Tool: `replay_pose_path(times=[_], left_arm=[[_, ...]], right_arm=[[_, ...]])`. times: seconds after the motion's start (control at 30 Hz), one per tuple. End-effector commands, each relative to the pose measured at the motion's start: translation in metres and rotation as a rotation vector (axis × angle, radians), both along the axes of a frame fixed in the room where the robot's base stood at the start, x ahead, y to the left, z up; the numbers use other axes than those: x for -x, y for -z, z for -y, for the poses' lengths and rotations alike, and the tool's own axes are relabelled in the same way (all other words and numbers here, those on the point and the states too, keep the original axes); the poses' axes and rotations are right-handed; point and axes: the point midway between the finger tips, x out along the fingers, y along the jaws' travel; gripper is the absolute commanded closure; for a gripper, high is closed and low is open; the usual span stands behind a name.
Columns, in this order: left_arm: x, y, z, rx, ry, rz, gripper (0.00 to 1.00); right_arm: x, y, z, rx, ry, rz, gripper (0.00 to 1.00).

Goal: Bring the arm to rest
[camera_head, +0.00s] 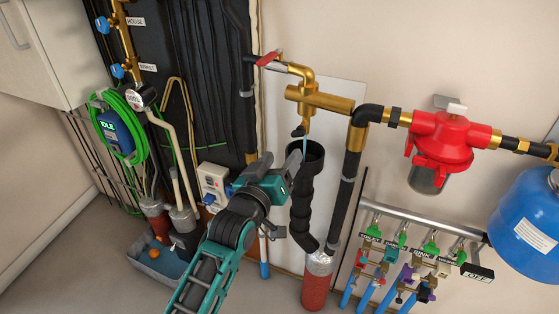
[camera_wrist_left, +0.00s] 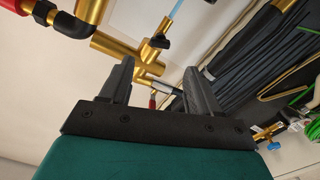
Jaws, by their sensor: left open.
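My left arm (camera_head: 212,262) reaches up from the bottom of the head view. Its left gripper (camera_head: 284,168) is just left of the black funnel and hose (camera_head: 304,190), below the brass tee (camera_head: 318,98). I cannot tell whether it touches the hose. In the left wrist view the two dark fingers (camera_wrist_left: 158,68) stand apart with nothing between them. The brass tee (camera_wrist_left: 118,52) and its small drain outlet show beyond them. A thin pale-blue line runs from the outlet toward the funnel. My right gripper is not in view.
A red-handled valve (camera_head: 268,59) sits upper left of the tee. A red regulator (camera_head: 441,138), a blue tank (camera_head: 528,222) and a labelled manifold (camera_head: 415,222) are at right. A socket box (camera_head: 213,180), a green hose coil (camera_head: 137,120) and a grey bin (camera_head: 150,264) are at left.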

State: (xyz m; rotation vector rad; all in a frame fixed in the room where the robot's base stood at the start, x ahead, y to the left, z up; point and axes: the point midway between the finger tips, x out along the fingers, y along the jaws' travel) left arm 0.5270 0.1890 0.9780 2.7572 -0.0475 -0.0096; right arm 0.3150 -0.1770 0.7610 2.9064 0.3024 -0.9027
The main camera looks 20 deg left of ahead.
Motion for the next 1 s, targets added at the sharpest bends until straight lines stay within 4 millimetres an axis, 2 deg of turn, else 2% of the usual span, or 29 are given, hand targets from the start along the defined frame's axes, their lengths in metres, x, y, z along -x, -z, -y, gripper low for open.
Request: replay_pose_path(times=[0.23,0.33,0.47,0.5,0.6,0.7,0.83,1.0], left_arm=[[0.002,0.004,0.000,-0.007,0.002,-0.009,0.38],[0.016,0.029,0.001,-0.051,0.015,-0.063,0.38],[0.061,0.092,0.004,-0.172,0.066,-0.206,0.38],[0.079,0.112,0.005,-0.215,0.089,-0.255,0.38],[0.125,0.157,0.008,-0.312,0.151,-0.369,0.38],[0.167,0.188,0.010,-0.389,0.211,-0.459,0.38],[0.202,0.211,0.012,-0.448,0.265,-0.527,0.38],[0.214,0.218,0.012,-0.467,0.285,-0.550,0.38]], right_arm=[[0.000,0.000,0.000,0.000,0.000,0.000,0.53],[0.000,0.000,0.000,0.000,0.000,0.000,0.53],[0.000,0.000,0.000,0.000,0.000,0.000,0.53],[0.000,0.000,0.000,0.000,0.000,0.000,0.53],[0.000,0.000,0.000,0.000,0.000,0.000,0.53],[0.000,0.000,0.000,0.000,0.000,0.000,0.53],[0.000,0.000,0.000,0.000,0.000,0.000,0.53],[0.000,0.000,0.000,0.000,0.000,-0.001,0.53]])
